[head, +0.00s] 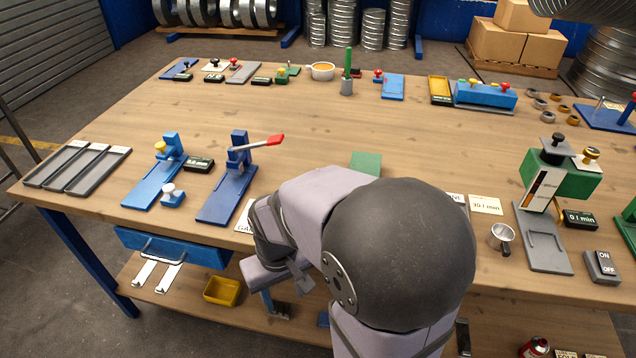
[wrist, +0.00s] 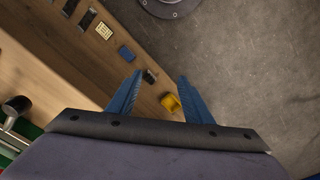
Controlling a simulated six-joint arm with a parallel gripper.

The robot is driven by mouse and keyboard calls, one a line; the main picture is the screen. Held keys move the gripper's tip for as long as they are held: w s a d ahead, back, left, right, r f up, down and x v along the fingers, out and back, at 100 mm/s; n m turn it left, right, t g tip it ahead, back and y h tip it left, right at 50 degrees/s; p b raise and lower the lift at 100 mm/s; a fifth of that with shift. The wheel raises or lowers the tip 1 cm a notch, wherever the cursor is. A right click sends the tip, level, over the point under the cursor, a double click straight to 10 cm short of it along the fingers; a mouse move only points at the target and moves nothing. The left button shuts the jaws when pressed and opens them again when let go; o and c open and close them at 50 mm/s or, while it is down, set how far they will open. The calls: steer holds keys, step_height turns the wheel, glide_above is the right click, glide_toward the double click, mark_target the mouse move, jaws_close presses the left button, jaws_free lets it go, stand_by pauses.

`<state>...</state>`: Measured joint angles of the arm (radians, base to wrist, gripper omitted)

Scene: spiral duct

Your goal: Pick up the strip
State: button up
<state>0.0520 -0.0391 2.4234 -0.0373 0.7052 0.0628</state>
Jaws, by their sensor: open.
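No strip can be singled out with certainty. Two narrow white pieces (head: 156,276) lie on the lower shelf at left in the head view, below a blue drawer (head: 172,247), but I cannot tell whether either is the strip. My gripper (wrist: 160,76) shows in the wrist view with its two blue fingers apart and nothing between them. It points down past the bench's front edge, over the lower shelf and floor. In the head view my arm hides most of the gripper and part of the bench front.
Three grey trays (head: 78,166) sit at the bench's left end. Blue fixtures (head: 228,190) stand near the front edge, one with a red-handled lever. A green gauge stand (head: 560,175) is at right. A yellow bin (head: 222,291) is on the lower shelf.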

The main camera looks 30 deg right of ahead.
steer(key=w+d+r+m+p, duration=0.1)
steer(key=w+d+r+p, duration=0.1)
steer(key=w+d, duration=0.1)
steer(key=w+d+r+m+t+p, duration=0.1)
steer(key=w+d+r+p, duration=0.1)
steer(key=w, duration=0.4)
steer(key=w+d+r+m+h+p, duration=0.1)
steer(key=w+d+r, duration=0.3)
steer(key=w+d, duration=0.1)
steer(key=shift+w+d+m+t+p, duration=0.1)
steer(key=shift+m+t+p, duration=0.2)
steer(key=shift+m+p, duration=0.1)
steer(key=w+d+r+m+t+h+p, duration=0.1)
steer(key=w+d+m+p, duration=0.1)
steer(key=w+d, duration=0.4)
steer(key=w+d+r+m+h+p, duration=0.1)
steer(key=w+d+r+m+p, duration=0.15)
steer(key=d, duration=0.55)
steer(key=shift+n, duration=0.35)
steer(key=shift+a+p+x, duration=0.2)
steer(key=shift+p+x, duration=0.3)
steer(key=shift+x, duration=0.85)
steer(key=shift+a+p+x, duration=0.2)
steer(key=shift+p+x, duration=0.3)
steer(key=shift+x, duration=0.85)
steer(key=shift+a+p+x, duration=0.2)
steer(key=shift+p+x, duration=0.3)
steer(key=shift+x, duration=0.9)
steer(key=shift+w+f, duration=0.1)
steer(key=shift+w, duration=0.05)
